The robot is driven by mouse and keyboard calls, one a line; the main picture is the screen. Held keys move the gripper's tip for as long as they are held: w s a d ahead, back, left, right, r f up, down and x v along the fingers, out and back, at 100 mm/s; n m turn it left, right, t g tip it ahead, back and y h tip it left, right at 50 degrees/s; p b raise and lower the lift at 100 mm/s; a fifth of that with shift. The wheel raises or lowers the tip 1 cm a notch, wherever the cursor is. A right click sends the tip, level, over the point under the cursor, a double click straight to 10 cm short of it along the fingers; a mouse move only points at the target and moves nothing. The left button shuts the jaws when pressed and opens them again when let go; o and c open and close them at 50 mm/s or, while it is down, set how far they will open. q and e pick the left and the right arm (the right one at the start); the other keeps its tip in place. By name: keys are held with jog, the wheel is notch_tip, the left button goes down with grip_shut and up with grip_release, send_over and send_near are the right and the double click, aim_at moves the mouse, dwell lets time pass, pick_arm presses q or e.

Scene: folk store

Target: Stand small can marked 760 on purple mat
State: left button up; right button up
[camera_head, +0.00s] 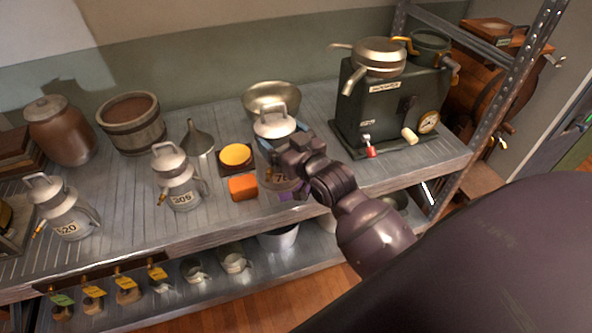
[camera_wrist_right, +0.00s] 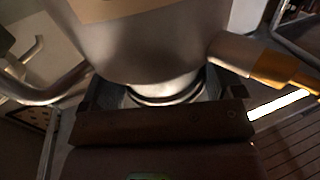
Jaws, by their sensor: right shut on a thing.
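The small can marked 76-something (camera_head: 274,122) is grey metal with a top handle; its last digit is hidden by my gripper. It appears upright at the shelf's front middle. My right gripper (camera_head: 290,150) is shut on it from the right. In the right wrist view the can's body (camera_wrist_right: 150,45) fills the top, with an orange-tipped spout at right, and my right gripper (camera_wrist_right: 165,108) is close against its narrower part. A bit of the purple mat (camera_head: 291,190) shows at the can's foot; the arm and can hide most of it. I cannot tell whether the can touches it. My left gripper is out of view.
Similar cans marked 309 (camera_head: 180,180) and 520 (camera_head: 66,212) stand to the left. An orange block (camera_head: 243,187) and a yellow disc on a dark square (camera_head: 236,155) are close on the left. A brass bowl (camera_head: 271,95) is behind, and a dark green machine (camera_head: 385,105) is at right.

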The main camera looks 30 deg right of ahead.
jog(key=w+d+r, duration=0.6)
jog(key=d+r, duration=0.1)
jog(key=d, duration=0.3)
notch_tip(320, 180, down, 20)
jog(key=b, duration=0.3)
jog(key=shift+w+d, duration=0.15)
jog(key=shift+w, duration=0.05)
jog(key=o, duration=1.6)
jog(key=shift+c, duration=0.2)
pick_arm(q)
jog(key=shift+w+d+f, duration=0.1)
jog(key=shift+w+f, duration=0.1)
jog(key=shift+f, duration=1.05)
pick_arm(e)
jog(key=shift+s+r, duration=0.1)
jog(key=shift+r, duration=0.05)
